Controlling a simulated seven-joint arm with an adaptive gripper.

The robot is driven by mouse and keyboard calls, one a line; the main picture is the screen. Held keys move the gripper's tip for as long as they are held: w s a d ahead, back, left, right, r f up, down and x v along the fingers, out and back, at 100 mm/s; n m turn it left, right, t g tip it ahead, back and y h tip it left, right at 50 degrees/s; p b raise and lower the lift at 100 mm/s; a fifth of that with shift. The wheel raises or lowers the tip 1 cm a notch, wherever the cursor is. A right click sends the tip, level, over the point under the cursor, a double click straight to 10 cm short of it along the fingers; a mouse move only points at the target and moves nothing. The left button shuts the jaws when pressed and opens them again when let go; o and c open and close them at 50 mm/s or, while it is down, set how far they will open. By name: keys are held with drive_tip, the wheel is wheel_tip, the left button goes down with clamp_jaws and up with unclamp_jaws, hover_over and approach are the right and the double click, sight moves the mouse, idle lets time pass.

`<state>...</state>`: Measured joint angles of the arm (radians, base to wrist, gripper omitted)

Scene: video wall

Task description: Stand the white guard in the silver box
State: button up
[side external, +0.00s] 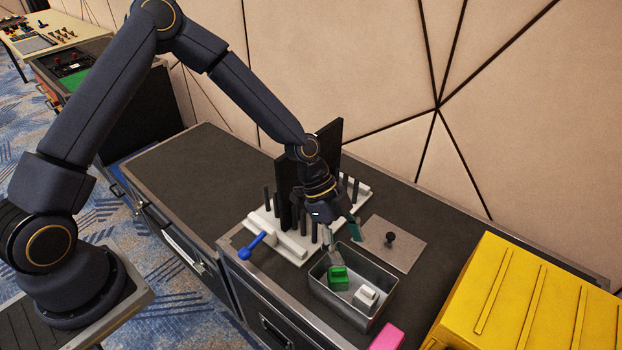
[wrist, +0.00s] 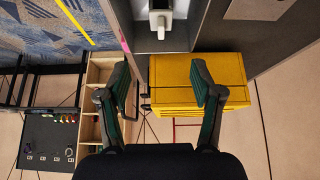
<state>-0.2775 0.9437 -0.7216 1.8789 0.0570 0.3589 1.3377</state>
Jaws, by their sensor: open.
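The silver box (side external: 334,305) is an open metal tray on the dark case top. A small white piece, apparently the white guard (side external: 365,297), is inside it at the right; I cannot tell whether it stands or lies. It also shows at the top of the wrist view (wrist: 160,19), with part of the box (wrist: 178,46) around it. The wrist view shows both fingers (wrist: 159,82) spread and empty.
Behind the box is a white rack (side external: 291,245) with dark upright pegs and a black panel. A blue-handled thing (side external: 251,246) lies left. A grey plate with a black knob (side external: 390,240) is behind right. A yellow case (side external: 540,305) and a pink block (side external: 387,338) are right.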

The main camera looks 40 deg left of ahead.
drive_tip(key=s+a+r+n+t+y, duration=0.2)
drive_tip(key=s+a+r+n+y, duration=0.15)
drive_tip(key=a+r, duration=0.5)
drive_tip(key=s+a+r+n+t+y, duration=0.1)
drive_tip(key=s+a+r+n+y, duration=0.3)
drive_tip(key=a+r, duration=0.5)
drive_tip(key=s+a+r+n+t+h, duration=0.1)
drive_tip(key=s+a+r+n, duration=0.3)
drive_tip(key=s+r+n, duration=0.5)
drive_tip(key=s+n+t, duration=0.1)
drive_tip(key=s, duration=0.2)
drive_tip(key=shift+a+t, duration=0.3)
